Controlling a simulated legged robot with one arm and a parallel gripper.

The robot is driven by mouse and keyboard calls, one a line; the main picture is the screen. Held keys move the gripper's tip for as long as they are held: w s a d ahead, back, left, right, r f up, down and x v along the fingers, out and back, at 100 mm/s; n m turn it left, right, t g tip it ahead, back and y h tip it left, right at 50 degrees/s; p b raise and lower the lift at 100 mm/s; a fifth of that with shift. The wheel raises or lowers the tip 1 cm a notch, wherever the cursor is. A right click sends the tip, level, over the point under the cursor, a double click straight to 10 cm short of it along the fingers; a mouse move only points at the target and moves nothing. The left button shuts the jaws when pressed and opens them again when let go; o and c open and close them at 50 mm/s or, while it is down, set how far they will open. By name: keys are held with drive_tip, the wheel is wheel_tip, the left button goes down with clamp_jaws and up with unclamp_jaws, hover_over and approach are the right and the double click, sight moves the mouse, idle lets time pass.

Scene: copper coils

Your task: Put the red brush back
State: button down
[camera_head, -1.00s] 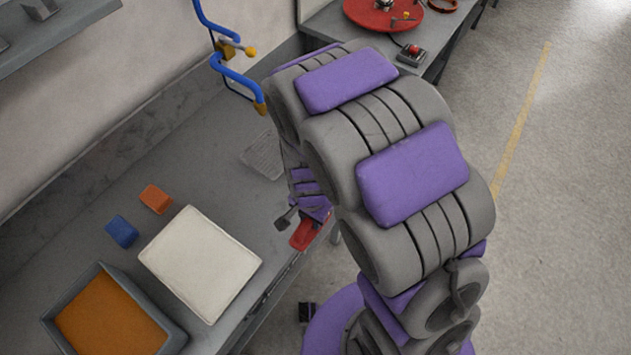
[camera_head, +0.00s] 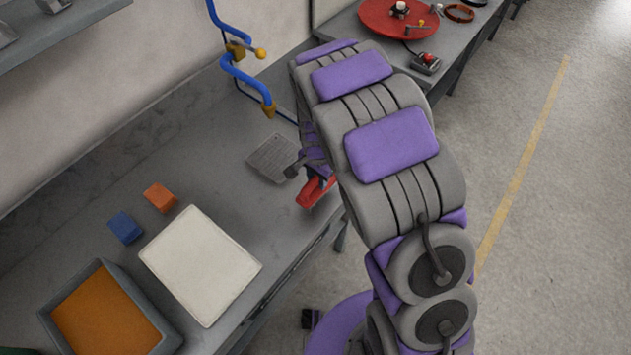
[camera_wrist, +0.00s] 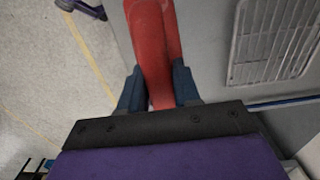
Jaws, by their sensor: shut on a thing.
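The red brush (camera_head: 313,192) is held by my gripper (camera_head: 307,178) near the bench's front edge, close to a grey slotted plate (camera_head: 275,158). In the wrist view the red brush (camera_wrist: 153,50) sits between the two dark blue fingers of my gripper (camera_wrist: 158,90), which are shut on it. Its red body runs up out of the top of that view, so its far end is hidden. The slotted plate (camera_wrist: 280,42) shows to the right of the brush in the wrist view. My arm covers part of the bench edge.
On the grey bench (camera_head: 110,185) are a white pad (camera_head: 200,265), a blue block (camera_head: 125,228), an orange block (camera_head: 160,197) and a grey tray (camera_head: 62,338) with orange-brown contents. A blue pipe (camera_head: 243,75) stands at the wall. Another table (camera_head: 355,40) holds a red disc (camera_head: 385,27).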

drive_tip(key=shift+w+d, duration=0.35)
drive_tip(key=shift+w+a+f, duration=0.1)
drive_tip(key=shift+f, duration=0.2)
drive_tip(key=f, duration=0.1)
drive_tip(key=a+f+b, duration=0.1)
drive_tip(key=f, duration=0.1)
drive_tip(key=shift+a+f, duration=0.1)
drive_tip(key=shift+a, duration=0.2)
drive_tip(key=shift+d, duration=0.35)
drive_tip(key=c, duration=1.1)
unclamp_jaws()
drive_tip(key=shift+d, duration=0.3)
drive_tip(key=o, duration=0.3)
drive_tip(key=shift+a, duration=0.5)
wheel_tip(320, 180, up, 12)
drive_tip(key=shift+r+p, duration=0.15)
drive_tip(key=shift+p, duration=0.75)
drive_tip(key=s+d+r+n, duration=0.3)
drive_tip(key=s+d+r, duration=0.6)
drive_tip(key=s+r, duration=0.15)
drive_tip(key=s+d+r+n+g, duration=0.1)
drive_tip(key=s+d+r+n, duration=0.1)
drive_tip(key=s, duration=0.8)
drive_tip(key=s+d+r+n, duration=0.2)
drive_tip(key=s+d, duration=0.2)
drive_tip(key=s, duration=0.7)
drive_tip(key=shift+s+r+n+g, duration=0.2)
drive_tip(key=shift+r+n+g, duration=0.1)
drive_tip(key=shift+r+g, duration=0.1)
